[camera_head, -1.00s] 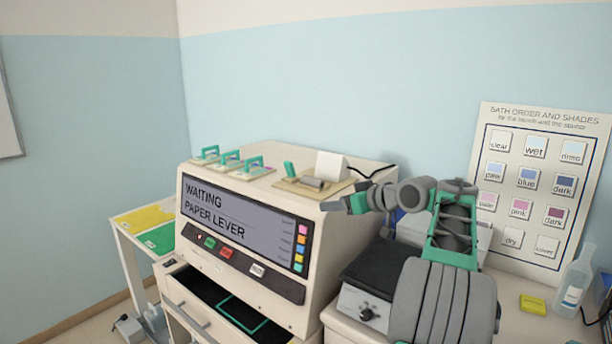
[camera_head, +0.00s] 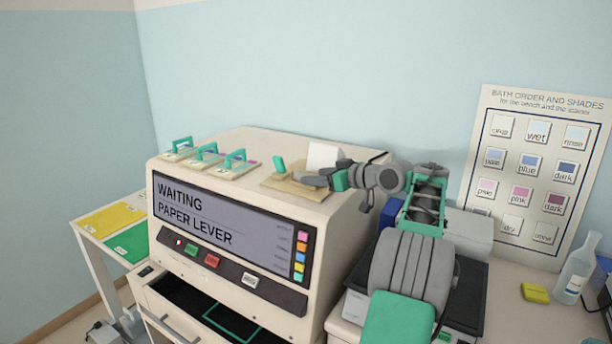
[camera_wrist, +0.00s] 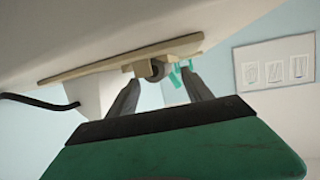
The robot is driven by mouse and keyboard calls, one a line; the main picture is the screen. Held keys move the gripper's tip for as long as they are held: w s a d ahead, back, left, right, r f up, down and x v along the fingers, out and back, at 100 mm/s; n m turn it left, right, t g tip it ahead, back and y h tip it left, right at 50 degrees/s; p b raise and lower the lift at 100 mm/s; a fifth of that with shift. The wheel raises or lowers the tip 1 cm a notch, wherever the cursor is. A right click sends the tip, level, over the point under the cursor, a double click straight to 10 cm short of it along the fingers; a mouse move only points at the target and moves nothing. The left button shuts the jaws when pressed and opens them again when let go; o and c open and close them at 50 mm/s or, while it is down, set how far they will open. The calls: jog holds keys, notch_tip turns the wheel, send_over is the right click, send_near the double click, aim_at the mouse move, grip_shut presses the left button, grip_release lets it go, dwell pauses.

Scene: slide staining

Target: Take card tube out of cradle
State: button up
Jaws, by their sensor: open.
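The card tube (camera_wrist: 157,70) shows in the wrist view as a round brown end. It rests in its cradle, a small tan block on a tan board (camera_wrist: 85,72). In the head view the board (camera_head: 275,184) lies on top of the cream machine, and my fingers largely cover the tube. My gripper (camera_wrist: 161,84) is open, with one finger on each side of the tube's end. In the head view my gripper (camera_head: 316,179) reaches in from the right, low over the board. I cannot tell whether the fingers touch the tube.
A green lever (camera_head: 279,163) and a white block (camera_head: 323,155) stand on the board close to my gripper. Several green-handled plates (camera_head: 205,153) stand further left. The machine's screen (camera_head: 230,214) reads "WAITING PAPER LEVER". A drawer (camera_head: 172,322) is open below.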

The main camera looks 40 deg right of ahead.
jog(key=shift+x, duration=1.15)
jog(key=shift+c, duration=0.6)
grip_shut()
